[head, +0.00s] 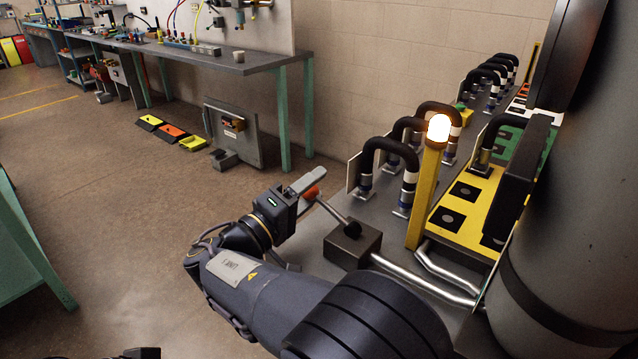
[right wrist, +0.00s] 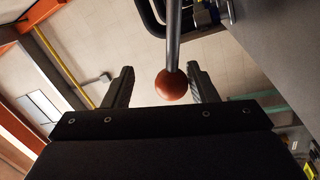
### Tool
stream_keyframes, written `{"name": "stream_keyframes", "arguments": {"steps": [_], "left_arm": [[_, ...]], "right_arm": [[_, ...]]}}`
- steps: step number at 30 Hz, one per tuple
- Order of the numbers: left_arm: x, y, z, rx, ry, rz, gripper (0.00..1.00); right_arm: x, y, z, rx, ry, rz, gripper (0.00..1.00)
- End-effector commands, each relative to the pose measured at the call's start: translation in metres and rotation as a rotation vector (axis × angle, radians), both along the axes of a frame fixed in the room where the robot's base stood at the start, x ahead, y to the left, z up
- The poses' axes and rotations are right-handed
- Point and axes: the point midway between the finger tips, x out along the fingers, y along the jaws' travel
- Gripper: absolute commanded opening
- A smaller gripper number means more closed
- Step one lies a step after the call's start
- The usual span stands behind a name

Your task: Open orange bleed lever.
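The orange bleed lever has a round orange knob (head: 311,193) on a grey rod, which rises up and left from a dark metal block (head: 352,246) on the grey bench. My right gripper (head: 314,184) is at the knob. In the right wrist view the orange knob (right wrist: 171,86) lies between the two fingers of my right gripper (right wrist: 160,70), nearer the right finger. A gap shows on the left side; contact on the right cannot be told. The fingers are apart. A dark piece at the bottom edge of the head view may be my left gripper (head: 143,353).
Black hoses (head: 388,148) loop between fittings behind the lever. A yellow post (head: 427,195) with a lit lamp (head: 439,129) stands right of the block, beside silver pipes (head: 420,284) and a yellow panel (head: 462,205). Open floor lies to the left.

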Motion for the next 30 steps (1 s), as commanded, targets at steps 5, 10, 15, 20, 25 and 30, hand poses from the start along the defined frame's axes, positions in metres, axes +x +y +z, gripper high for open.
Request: {"name": "stream_keyframes", "arguments": {"steps": [5,10,15,20,25,30], "left_arm": [[0.0,0.0,-0.002,0.0,0.0,0.0,0.45],[0.0,0.0,-0.002,0.0,0.0,0.0,0.45],[0.0,0.0,-0.002,0.0,0.0,0.0,0.45],[0.0,0.0,-0.002,0.0,0.0,0.0,0.45],[0.0,0.0,0.017,0.0,0.0,0.0,0.45],[0.0,0.0,0.071,0.0,-0.001,0.0,0.45]], "right_arm": [[-0.024,0.022,-0.006,0.0,0.0,0.004,0.52],[-0.037,0.034,-0.009,0.0,0.0,0.003,0.52],[-0.04,0.036,-0.01,0.001,0.001,0.002,0.52],[-0.04,0.036,-0.01,0.001,0.001,0.002,0.5],[-0.04,0.028,-0.002,-0.028,0.093,-0.01,0.28],[-0.051,0.004,0.009,-0.156,0.452,-0.012,0.06]]}}
